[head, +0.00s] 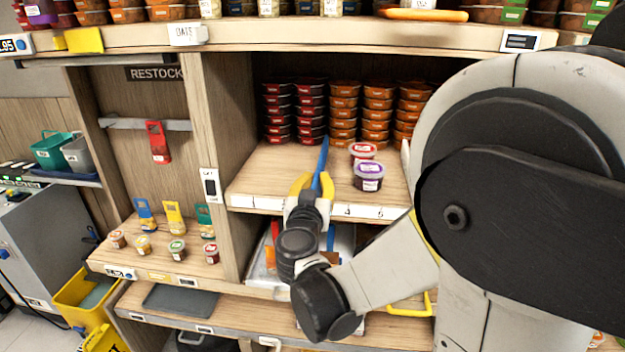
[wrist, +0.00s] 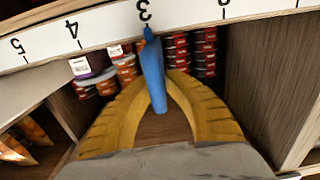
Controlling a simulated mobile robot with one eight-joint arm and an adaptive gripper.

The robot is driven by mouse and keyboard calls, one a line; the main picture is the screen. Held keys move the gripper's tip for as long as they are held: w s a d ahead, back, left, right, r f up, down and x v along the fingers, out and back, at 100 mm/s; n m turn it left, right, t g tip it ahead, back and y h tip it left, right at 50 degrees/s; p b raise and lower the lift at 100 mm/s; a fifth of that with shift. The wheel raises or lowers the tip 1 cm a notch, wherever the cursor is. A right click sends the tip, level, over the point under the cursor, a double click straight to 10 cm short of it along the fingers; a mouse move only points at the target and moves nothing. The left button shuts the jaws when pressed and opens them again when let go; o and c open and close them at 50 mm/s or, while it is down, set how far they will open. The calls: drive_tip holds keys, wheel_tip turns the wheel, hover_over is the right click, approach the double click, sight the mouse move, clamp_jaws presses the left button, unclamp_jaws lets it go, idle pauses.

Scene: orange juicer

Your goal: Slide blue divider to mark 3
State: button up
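The blue divider (head: 322,160) stands on the middle shelf, running front to back. In the wrist view the divider (wrist: 153,75) has its narrow tip at the number strip (wrist: 110,28), beside or very close to the mark 3 (wrist: 144,10). My gripper (head: 313,182) is at the shelf's front edge. In the wrist view its yellow fingers (wrist: 157,78) close in on both sides of the divider and appear to touch it. In the head view my gripper hides the strip's middle marks.
Right of the divider stand a red-lidded tub (head: 362,151) and a purple-lidded tub (head: 368,178). Stacks of red tubs (head: 294,112) and orange tubs (head: 378,112) fill the shelf's back. A wooden upright (head: 222,150) bounds the bay on the left. The shelf's front left is bare.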

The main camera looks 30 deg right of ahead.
drive_tip(key=o, duration=0.3)
drive_tip(key=v, duration=1.2)
